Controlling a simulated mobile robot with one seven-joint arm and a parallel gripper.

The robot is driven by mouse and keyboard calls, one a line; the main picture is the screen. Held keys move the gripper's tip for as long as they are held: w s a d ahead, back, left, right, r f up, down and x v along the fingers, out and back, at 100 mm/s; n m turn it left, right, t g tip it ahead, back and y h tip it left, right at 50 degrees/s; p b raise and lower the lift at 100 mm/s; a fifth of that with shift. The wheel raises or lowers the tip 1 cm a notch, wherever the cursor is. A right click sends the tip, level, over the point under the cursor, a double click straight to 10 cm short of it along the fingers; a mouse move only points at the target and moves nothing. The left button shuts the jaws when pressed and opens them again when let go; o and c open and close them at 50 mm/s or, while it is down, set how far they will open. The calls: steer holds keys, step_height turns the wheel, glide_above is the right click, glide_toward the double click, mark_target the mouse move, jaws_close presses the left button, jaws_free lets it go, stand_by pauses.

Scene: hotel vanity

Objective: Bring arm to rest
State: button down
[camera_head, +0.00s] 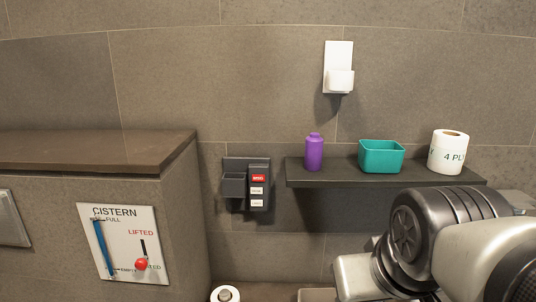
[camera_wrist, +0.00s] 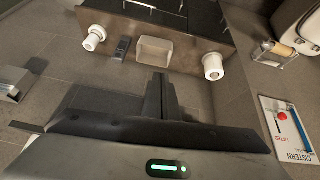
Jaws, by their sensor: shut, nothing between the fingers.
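My gripper (camera_wrist: 161,95) shows in the wrist view, with its dark fingers shut together and nothing between them. It points over the tiled floor and is apart from the things around it. In the head view my arm (camera_head: 440,245) fills the lower right, folded in front of the dark shelf. The gripper itself is not visible in the head view.
A dark wall shelf (camera_head: 310,176) holds a purple bottle (camera_head: 314,153), a teal bin (camera_head: 381,157) and a paper roll (camera_head: 448,152). A cistern panel (camera_head: 123,243) is at left. In the wrist view, white rolls (camera_wrist: 213,66) and a beige box (camera_wrist: 154,50) stand on the far side.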

step_height(320, 180, up, 22)
steer(key=s+p, duration=0.1)
steer(key=p, duration=2.1)
steer(key=shift+s+a+m+p, duration=0.2)
steer(key=shift+s+m+p, duration=0.1)
steer(key=shift+s, duration=0.1)
steer(key=shift+r, duration=0.1)
steer(key=shift+a, duration=0.1)
